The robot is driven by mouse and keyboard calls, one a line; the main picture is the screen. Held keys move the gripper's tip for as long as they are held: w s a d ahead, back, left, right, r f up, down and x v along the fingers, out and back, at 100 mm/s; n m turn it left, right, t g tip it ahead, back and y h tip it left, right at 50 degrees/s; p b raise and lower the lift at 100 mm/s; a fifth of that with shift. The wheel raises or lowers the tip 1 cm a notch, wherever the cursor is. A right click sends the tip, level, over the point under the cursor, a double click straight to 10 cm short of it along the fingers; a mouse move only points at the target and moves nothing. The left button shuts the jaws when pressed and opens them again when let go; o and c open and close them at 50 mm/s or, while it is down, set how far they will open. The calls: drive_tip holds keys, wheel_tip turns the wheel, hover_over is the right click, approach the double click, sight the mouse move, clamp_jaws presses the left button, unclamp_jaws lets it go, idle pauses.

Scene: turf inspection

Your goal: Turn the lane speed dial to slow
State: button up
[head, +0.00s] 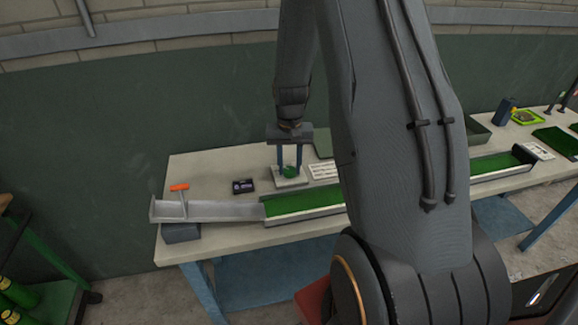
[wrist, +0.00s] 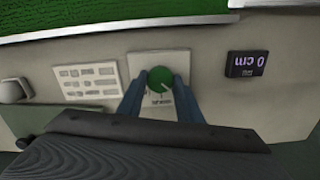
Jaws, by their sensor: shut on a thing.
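The lane speed dial is a round green knob (wrist: 160,79) on a pale square plate (wrist: 147,64) on the bench. In the head view the green knob (head: 290,171) shows between my fingers. My gripper (head: 290,170) points down over the plate and is shut on the knob. In the wrist view its two blue fingers (wrist: 160,88) sit on either side of the knob. A light pointer mark shows on the knob, but the lettering on the plate is too small and partly hidden to read.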

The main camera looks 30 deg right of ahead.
sight(289, 169)
drive_tip(key=shift+w, duration=0.1)
drive_tip(key=o, duration=1)
drive_tip(key=shift+o, duration=0.2)
drive_tip(key=shift+r+b, duration=1.15)
drive_tip(key=shift+r, duration=2.8)
drive_tip(key=s+a+r+n+t+b, duration=0.1)
drive_tip(key=s+a+n, duration=0.4)
drive_tip(key=s+a, duration=1)
drive_tip(key=shift+a+n+b, duration=0.2)
drive_tip(key=shift+n+b, duration=0.1)
drive_tip(key=shift+b, duration=0.3)
